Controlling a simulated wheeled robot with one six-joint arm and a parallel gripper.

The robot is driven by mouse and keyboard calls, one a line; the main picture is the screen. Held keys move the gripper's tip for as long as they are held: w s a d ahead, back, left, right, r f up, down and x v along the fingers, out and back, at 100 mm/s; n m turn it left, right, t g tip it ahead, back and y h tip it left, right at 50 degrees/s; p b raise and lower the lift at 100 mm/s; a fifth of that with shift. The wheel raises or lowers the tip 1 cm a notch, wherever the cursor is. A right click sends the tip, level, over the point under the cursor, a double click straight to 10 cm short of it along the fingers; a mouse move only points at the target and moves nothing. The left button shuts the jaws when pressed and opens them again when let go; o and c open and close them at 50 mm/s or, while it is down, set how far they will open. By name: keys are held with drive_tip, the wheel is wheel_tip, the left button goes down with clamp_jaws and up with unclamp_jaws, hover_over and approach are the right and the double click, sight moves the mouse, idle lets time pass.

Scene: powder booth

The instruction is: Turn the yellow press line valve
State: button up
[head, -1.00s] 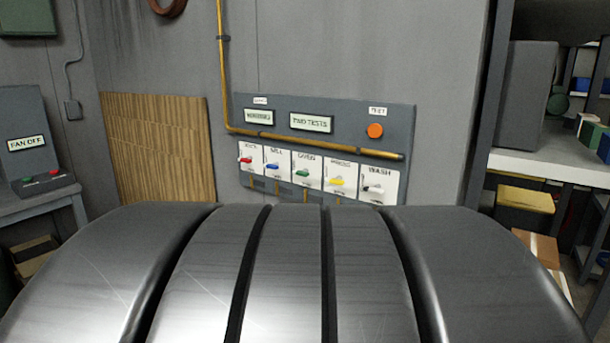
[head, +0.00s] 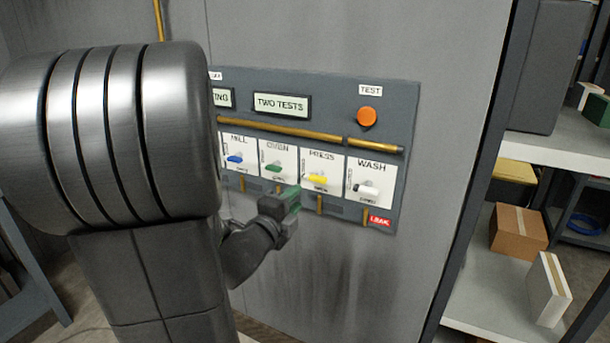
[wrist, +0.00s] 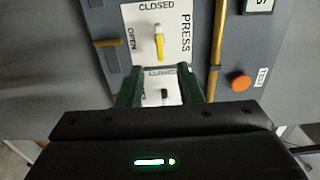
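The yellow press line valve (head: 317,180) is a small handle on a white card marked PRESS, between the OVEN and WASH cards. The handle lies level. In the wrist view the valve (wrist: 159,43) shows turned on its side, its handle in line with the CLOSED label; OPEN is at the card's left. My gripper (head: 292,195) has green fingertips and is in front of the panel, just below and left of the yellow handle in the head view. In the wrist view my gripper (wrist: 160,90) has its fingers apart with no object held; the WASH card shows between them.
The blue MILL (head: 234,159), green OVEN (head: 272,167) and white WASH (head: 367,188) valves share the row. A brass pipe (head: 310,132) and an orange TEST button (head: 367,116) are above. A red LEAK label (head: 380,221) is below WASH. Shelves (head: 560,160) stand right.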

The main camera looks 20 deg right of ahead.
sight(314, 180)
drive_tip(key=p+x, duration=0.1)
drive_tip(key=x, duration=1.1)
drive_tip(key=shift+w, duration=0.1)
clamp_jaws()
